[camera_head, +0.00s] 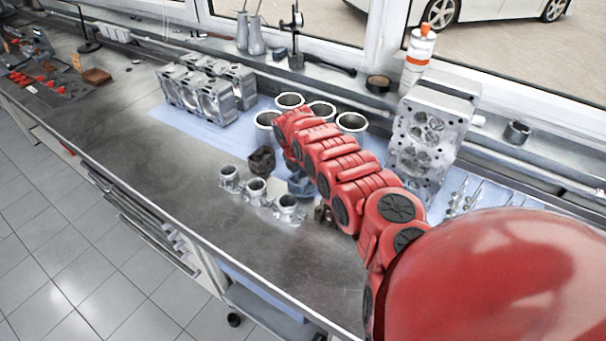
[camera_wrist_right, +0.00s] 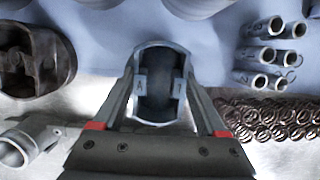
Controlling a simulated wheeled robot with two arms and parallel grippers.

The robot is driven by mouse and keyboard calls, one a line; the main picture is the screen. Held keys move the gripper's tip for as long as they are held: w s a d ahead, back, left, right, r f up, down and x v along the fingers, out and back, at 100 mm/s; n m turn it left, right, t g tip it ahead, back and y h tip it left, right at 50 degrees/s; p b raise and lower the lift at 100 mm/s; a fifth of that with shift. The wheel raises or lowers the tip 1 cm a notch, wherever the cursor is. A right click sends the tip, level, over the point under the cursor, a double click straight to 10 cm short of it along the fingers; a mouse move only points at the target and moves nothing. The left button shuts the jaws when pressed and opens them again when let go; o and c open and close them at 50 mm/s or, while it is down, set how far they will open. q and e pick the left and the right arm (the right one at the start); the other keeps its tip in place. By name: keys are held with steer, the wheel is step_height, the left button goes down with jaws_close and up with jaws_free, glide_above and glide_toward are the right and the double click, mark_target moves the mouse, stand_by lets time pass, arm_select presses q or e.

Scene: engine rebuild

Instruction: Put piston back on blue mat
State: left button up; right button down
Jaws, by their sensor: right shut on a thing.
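My right gripper (camera_wrist_right: 159,88) is shut on a grey piston (camera_wrist_right: 158,50), with one finger on each side of it. In the wrist view the piston is seen over the border of the blue mat (camera_wrist_right: 105,38) and bare metal bench. I cannot tell whether it touches the surface. In the head view my red right arm reaches in from the lower right and hides most of the gripper. The blue mat (camera_head: 190,125) lies along the back of the bench. My left gripper is not in view.
A dark piston (camera_wrist_right: 35,60) sits left of the gripper, and brown springs (camera_wrist_right: 265,118) and metal pins (camera_wrist_right: 268,52) lie to the right. Three silver parts (camera_head: 257,190) stand on the bench (camera_head: 190,200). Cylinder liners (camera_head: 290,100), an engine block (camera_head: 205,90) and a cylinder head (camera_head: 430,130) stand behind.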

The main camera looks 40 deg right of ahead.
steer(key=shift+d+f, duration=0.1)
steer(key=shift+f, duration=0.2)
steer(key=shift+f, duration=0.15)
jaws_free()
